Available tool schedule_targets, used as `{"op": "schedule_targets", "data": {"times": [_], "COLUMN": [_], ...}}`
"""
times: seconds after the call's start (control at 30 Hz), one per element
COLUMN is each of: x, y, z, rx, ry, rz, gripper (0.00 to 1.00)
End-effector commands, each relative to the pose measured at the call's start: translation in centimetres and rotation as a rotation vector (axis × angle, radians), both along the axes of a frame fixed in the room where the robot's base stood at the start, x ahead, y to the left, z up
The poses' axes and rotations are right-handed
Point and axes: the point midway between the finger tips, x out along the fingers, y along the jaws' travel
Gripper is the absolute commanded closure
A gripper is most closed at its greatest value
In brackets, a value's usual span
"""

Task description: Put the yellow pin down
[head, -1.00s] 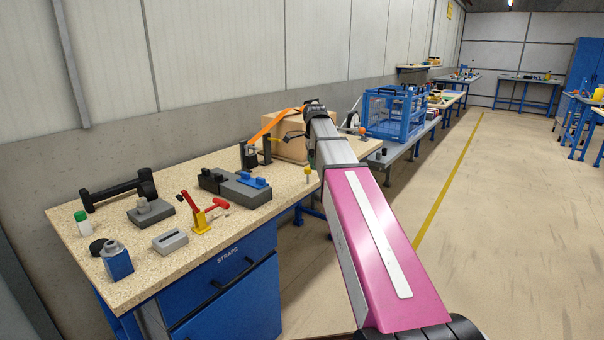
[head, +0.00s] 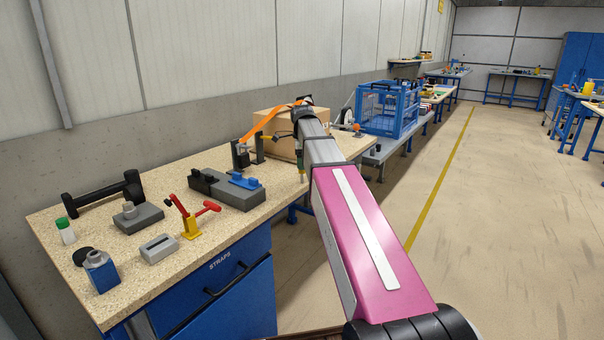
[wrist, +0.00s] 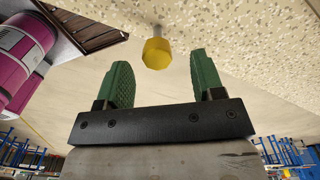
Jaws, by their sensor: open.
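The yellow pin (wrist: 157,54) shows in the wrist view, with a faceted yellow head and a thin pale shank running toward the top of the picture. My gripper (wrist: 160,66) is open, with its two green ridged fingers apart on either side of the pin's head, and a gap shows on both sides. The pin lies just beyond the fingertips in that view. In the head view the pin (head: 302,178) is a small spot at the bench's right edge, beside my arm. I cannot tell whether its shank touches the bench top.
The floor to the right is clear.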

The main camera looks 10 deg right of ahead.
Motion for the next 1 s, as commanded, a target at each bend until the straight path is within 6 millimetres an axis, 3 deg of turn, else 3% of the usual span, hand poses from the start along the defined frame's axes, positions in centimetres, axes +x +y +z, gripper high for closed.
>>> {"op": "schedule_targets", "data": {"times": [0.4, 0.67, 0.77, 0.83, 1.0], "x": [-0.3, -0.3, -0.3, -0.3, -0.3], "y": [0.0, 0.0, 0.0, 0.0, 0.0], "z": [-4.6, -5.0, -5.0, -5.0, -5.0], "rx": [0.000, 0.000, 0.000, 0.000, 0.000], "ry": [0.002, 0.000, 0.000, 0.000, 0.000], "rz": [0.000, 0.001, 0.000, 0.000, 0.000], "gripper": [0.38, 0.38, 0.64, 0.87, 0.94]}}
